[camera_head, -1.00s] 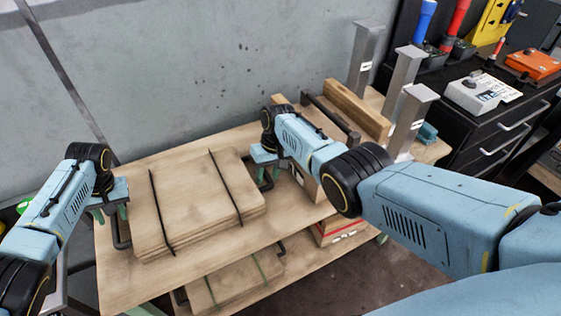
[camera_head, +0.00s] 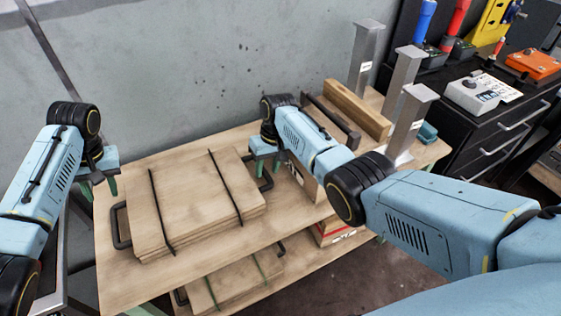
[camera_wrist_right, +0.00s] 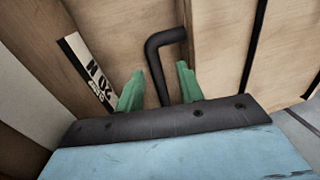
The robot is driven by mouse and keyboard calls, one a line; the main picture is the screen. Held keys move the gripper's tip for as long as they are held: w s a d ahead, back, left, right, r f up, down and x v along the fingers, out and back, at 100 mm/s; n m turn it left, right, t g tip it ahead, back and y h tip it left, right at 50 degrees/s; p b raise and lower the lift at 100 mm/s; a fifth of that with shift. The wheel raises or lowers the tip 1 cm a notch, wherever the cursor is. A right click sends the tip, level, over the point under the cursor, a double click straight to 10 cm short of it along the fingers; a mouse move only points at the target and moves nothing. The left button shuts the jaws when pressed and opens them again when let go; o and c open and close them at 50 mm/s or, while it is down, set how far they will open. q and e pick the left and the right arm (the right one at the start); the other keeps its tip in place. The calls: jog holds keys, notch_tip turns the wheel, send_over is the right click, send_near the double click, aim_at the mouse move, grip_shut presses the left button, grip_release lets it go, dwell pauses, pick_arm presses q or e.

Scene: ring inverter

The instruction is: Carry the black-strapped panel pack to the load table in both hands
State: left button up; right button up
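The black-strapped panel pack (camera_head: 195,200) is a flat stack of wooden panels on the upper top of a wooden table (camera_head: 120,275). It has a dark handle at its left end (camera_head: 121,226) and one at its right end (camera_head: 266,177). My left gripper (camera_head: 100,190) is open and empty, beyond the left handle and apart from it. My right gripper (camera_head: 265,168) is at the right handle. In the right wrist view, the bent black handle (camera_wrist_right: 162,45) lies between the green fingers of the right gripper (camera_wrist_right: 160,72), with gaps on both sides.
A green-strapped pack (camera_head: 235,285) lies on the lower shelf. Grey metal posts (camera_head: 408,120), a wooden beam (camera_head: 357,110) and a dark bar (camera_head: 330,118) stand or lie to the right. A black drawer cabinet (camera_head: 500,130) holds tools. A grey wall is behind.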

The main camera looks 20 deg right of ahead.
notch_tip(320, 180, up, 7)
dwell(0.3)
dwell(0.5)
